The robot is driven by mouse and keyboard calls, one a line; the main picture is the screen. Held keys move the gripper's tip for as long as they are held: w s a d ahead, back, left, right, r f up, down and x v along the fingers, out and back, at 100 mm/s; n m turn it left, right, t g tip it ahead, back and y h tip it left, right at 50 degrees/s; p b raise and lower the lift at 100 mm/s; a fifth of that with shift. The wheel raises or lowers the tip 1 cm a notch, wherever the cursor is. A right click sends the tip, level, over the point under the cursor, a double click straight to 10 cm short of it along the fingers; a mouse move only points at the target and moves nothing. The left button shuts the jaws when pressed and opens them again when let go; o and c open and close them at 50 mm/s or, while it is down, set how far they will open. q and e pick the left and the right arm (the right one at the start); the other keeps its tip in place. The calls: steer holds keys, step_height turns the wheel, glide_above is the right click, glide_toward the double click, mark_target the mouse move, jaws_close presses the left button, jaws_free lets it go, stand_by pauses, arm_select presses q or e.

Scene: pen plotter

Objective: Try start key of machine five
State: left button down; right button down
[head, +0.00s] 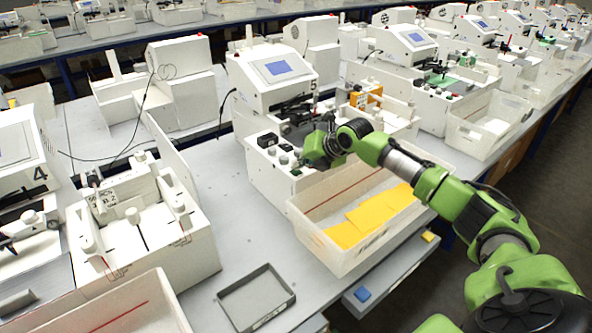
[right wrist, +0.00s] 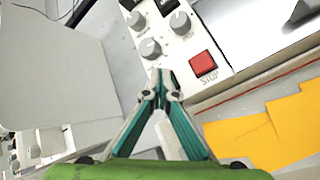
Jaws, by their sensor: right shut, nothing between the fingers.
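Machine five (head: 272,70) stands in the middle of the head view, with a small screen and a 5 on its side. Its front panel carries grey knobs, which also show in the right wrist view (right wrist: 150,48). A red key marked STOP (right wrist: 203,64) is to the right of my fingertips in the right wrist view. Contact cannot be told.
A white bin with yellow sheets (head: 314,235) stands in front of machine five, below my right arm. A grey tray (head: 283,318) lies on the table at front. Machine four (head: 30,150) is at left.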

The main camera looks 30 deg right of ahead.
mark_target(298, 172)
steer(key=shift+r+p, duration=0.8)
steer(key=shift+r, duration=0.05)
step_height(298, 172, up, 5)
steer(key=p, duration=0.4)
steer(key=shift+a+f, duration=0.1)
stand_by(0.6)
